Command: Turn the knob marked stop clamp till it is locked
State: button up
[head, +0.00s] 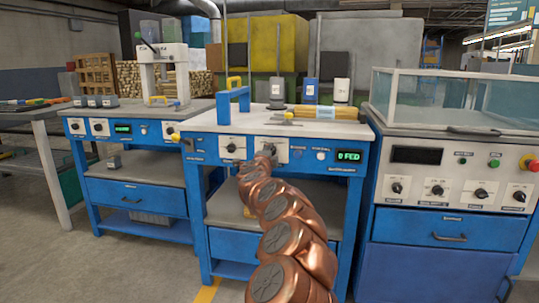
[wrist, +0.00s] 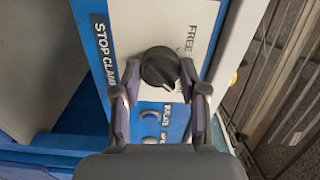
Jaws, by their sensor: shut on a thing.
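The stop clamp knob (wrist: 159,66) is black and round, on a white plate beside the label STOP CLAMP (wrist: 104,52). The word FREE (wrist: 192,38) is printed on the plate, with a second word partly hidden behind a finger. A small pale mark shows at the knob's lower right edge; I cannot tell surely which word it matches. My gripper (wrist: 160,74) is shut on the knob, one finger on each side. In the head view my gripper (head: 268,150) is at the front panel of the middle blue bench (head: 300,128) and hides most of the knob.
Another knob (head: 232,147) sits on the plate to the left. A display reading 0 FED (head: 348,156) is to the right. Small buttons (wrist: 147,115) lie close to the fingers. A glass-sided machine (head: 445,105) stands right, another blue bench (head: 130,195) left.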

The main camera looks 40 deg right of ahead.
jog(key=o, duration=1.1)
jog(key=shift+o, duration=0.2)
jog(key=shift+s+a, duration=0.1)
jog(key=shift+a, duration=0.05)
jog(key=v, duration=1.1)
jog(key=shift+a, duration=0.35)
jog(key=shift+s, duration=0.15)
